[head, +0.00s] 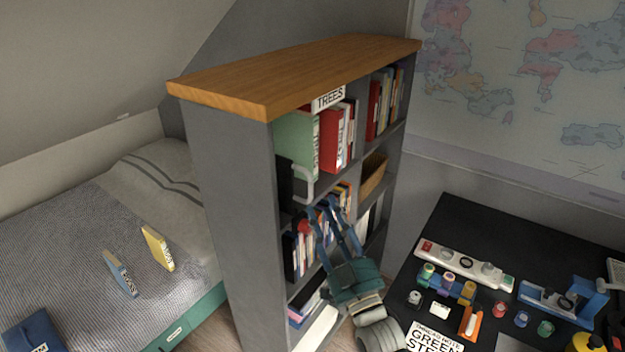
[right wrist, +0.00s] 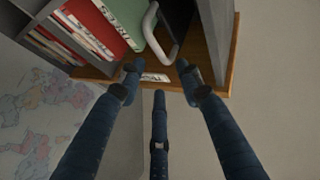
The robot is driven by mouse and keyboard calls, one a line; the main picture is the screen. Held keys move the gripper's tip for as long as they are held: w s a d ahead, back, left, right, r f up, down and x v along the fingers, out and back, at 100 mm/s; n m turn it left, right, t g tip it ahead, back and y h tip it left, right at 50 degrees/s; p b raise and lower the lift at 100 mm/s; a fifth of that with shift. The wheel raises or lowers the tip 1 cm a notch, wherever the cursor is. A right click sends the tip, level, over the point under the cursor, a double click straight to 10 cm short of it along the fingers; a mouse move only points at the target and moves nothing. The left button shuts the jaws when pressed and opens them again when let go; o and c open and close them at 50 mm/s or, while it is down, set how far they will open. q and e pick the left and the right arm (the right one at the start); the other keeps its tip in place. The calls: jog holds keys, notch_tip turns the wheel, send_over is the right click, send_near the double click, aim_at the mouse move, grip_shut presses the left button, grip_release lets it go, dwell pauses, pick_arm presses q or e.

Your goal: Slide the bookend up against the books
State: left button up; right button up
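A pale bent-tube piece, apparently the bookend (head: 304,186), stands at the front of the upper left shelf compartment. It also shows in the right wrist view (right wrist: 162,45), between a green binder and a dark upright panel. The green binder (head: 298,143) stands beside red binders (head: 336,138); its spine shows in the right wrist view (right wrist: 108,20). I cannot tell if the bookend touches it. My right gripper (head: 322,212) is open and empty, in front of and just below the bookend, with its fingers pointing at the shelf. My left gripper is not in view.
The grey bookcase (head: 238,190) has a wooden top (head: 300,68) and several filled compartments. A black desk (head: 480,220) with many small items stands at the right. A bed (head: 80,235) with books on it lies at the left.

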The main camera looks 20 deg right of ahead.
aim_at(312, 202)
jog(key=p+x, duration=0.2)
jog(key=x, duration=0.7)
jog(key=shift+f+p, duration=0.15)
jog(key=shift+p, duration=0.2)
grip_shut()
